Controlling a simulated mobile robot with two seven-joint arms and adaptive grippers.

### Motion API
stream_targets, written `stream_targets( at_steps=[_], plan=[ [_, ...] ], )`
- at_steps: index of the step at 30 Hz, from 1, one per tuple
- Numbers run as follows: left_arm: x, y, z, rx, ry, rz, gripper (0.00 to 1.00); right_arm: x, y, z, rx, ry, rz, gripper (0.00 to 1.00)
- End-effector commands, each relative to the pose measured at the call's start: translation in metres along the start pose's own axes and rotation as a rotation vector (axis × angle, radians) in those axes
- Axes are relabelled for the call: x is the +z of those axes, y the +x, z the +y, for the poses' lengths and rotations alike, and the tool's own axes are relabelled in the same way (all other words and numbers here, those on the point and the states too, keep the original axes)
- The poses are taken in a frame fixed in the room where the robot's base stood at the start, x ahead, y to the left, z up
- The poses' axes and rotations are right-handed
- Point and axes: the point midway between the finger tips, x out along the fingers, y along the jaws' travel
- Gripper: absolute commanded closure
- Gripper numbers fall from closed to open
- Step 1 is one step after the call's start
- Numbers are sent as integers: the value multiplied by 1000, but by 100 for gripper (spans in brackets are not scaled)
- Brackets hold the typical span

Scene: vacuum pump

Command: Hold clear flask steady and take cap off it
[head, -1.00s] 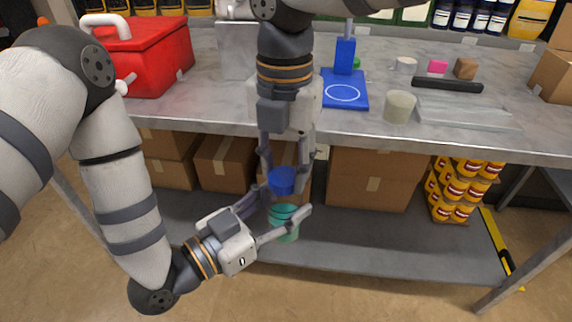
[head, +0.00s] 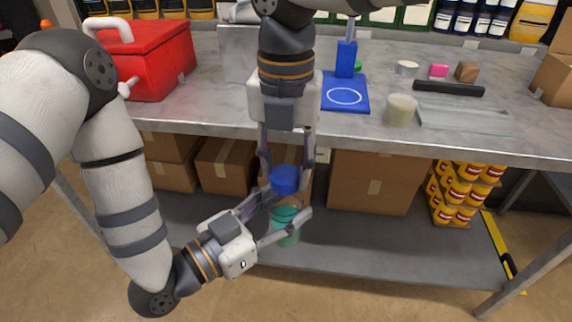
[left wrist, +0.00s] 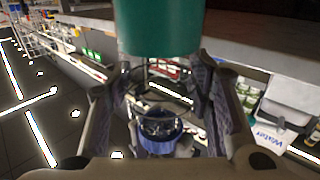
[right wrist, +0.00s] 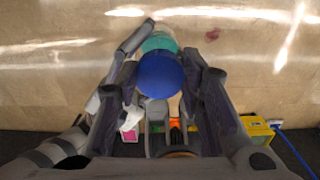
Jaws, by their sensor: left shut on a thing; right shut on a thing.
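The clear flask (head: 287,238) with teal contents is upright in front of the workbench in the head view. My left gripper (head: 288,206) comes in from the left and is shut on the flask's upper part. A blue cap (head: 284,180) is directly above the flask. My right gripper (head: 286,176) points down from above and is shut on the cap. In the left wrist view, the teal part (left wrist: 160,25) is at the top and the blue cap (left wrist: 158,142) below, with a clear section between. In the right wrist view, the cap (right wrist: 160,75) covers much of the flask. Whether they touch is unclear.
The grey workbench (head: 225,112) carries a red cooler (head: 155,65), a blue stand (head: 345,95) and a cream cup (head: 400,110). Cardboard boxes (head: 370,185) and yellow cans (head: 465,185) sit on the lower shelf (head: 390,245), close behind the flask.

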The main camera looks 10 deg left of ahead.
Motion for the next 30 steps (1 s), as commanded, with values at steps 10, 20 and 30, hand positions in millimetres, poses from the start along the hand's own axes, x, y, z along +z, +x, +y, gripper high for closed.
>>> stream_targets(
  at_steps=[10, 20, 30],
  plan=[
    [0, 0, 0, -1, 0, 0, 100, 0, -13, 0, 0, 0, -2, 98],
    [0, 0, 0, -1, 0, 0, 100, 0, -15, 0, 0, 0, 0, 98],
    [-1, 0, 0, -1, 1, 2, 100, 0, -54, 0, 1, 0, -1, 98]
  ],
)
